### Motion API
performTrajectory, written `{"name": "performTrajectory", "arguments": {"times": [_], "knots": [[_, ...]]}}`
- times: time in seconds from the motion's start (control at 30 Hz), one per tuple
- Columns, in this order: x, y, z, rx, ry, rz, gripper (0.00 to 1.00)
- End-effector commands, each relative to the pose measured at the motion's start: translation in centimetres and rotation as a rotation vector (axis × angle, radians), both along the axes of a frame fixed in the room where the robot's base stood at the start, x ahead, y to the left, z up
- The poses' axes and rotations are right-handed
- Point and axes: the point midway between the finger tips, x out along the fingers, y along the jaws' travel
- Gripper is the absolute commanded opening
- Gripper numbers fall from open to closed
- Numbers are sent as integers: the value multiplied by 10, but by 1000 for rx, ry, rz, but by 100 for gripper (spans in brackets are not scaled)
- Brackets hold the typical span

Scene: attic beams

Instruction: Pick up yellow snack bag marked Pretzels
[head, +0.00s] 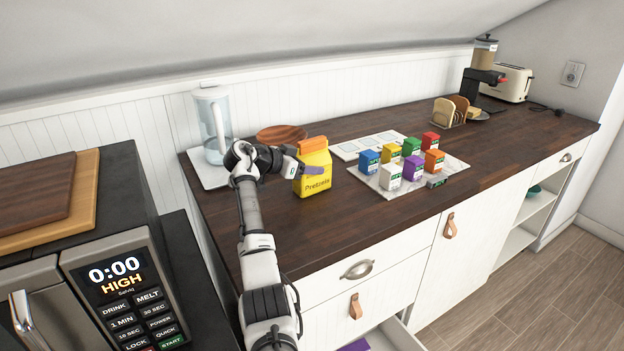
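The yellow snack bag marked Pretzels (317,185) stands upright on the dark wooden counter (350,227), with an orange top. My gripper (315,168) reaches in from the left at the bag's upper half. One finger shows across the bag's front face; the other is hidden, apparently behind the bag. I cannot tell whether the fingers press on the bag or stand apart from it.
A glass pitcher (212,122) and a brown bowl (282,133) stand behind my gripper. Several small colored boxes (390,177) stand on a mat right of the bag. A microwave (125,290) is at front left. A drawer (393,336) below is open.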

Motion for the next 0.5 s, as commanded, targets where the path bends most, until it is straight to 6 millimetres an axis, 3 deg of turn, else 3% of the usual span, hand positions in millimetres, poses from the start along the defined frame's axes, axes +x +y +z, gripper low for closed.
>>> {"name": "performTrajectory", "arguments": {"times": [0.07,0.4,0.5], "knots": [[0,0,0,0,0,0,45],[0,0,0,0,0,0,0],[0,0,0,0,0,0,0]]}}
